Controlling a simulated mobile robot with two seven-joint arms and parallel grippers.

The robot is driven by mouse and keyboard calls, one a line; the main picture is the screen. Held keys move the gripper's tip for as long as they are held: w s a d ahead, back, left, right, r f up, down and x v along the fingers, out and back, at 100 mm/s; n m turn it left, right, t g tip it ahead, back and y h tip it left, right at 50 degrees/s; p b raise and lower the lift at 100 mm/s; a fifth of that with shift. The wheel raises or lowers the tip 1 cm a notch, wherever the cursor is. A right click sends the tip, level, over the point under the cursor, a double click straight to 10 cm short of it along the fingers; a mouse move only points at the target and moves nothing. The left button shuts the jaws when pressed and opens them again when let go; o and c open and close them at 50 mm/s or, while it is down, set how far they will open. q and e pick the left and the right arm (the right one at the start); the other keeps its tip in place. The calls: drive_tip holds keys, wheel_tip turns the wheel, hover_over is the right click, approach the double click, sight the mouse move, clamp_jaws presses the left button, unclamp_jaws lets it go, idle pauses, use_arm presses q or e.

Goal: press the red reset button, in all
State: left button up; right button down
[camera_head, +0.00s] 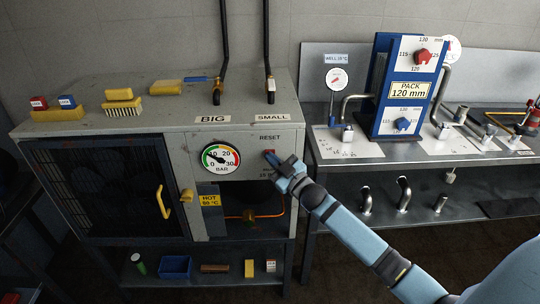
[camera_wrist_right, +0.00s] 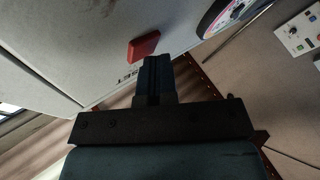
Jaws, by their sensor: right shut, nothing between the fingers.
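The red reset button (camera_head: 268,152) is on the front panel of the grey cabinet, just under the RESET label (camera_head: 269,138). In the right wrist view the red button (camera_wrist_right: 143,46) shows just beyond and a little left of the fingertips. My right gripper (camera_head: 274,160) is shut and empty, with its tips close to the button at its lower right. In the right wrist view my right gripper (camera_wrist_right: 155,62) points at the panel. I cannot tell whether the tips touch the button or whether it is pushed in. My left gripper is not in view.
A bar gauge (camera_head: 220,158) is left of the button. A yellow door handle (camera_head: 162,201) sticks out from the dark door. A steel bench with a blue pack unit (camera_head: 403,95) is to the right.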

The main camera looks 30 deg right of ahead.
drive_tip(key=shift+s, duration=0.1)
drive_tip(key=shift+s+a+p, duration=0.4)
drive_tip(key=shift+s, duration=0.2)
drive_tip(key=s+a, duration=0.1)
drive_tip(key=s+p, duration=0.1)
drive_tip(key=s, duration=0.1)
drive_tip(key=s+a+p, duration=0.1)
drive_tip(key=shift+s+a, duration=0.15)
drive_tip(key=shift+a, duration=0.15)
idle(0.6)
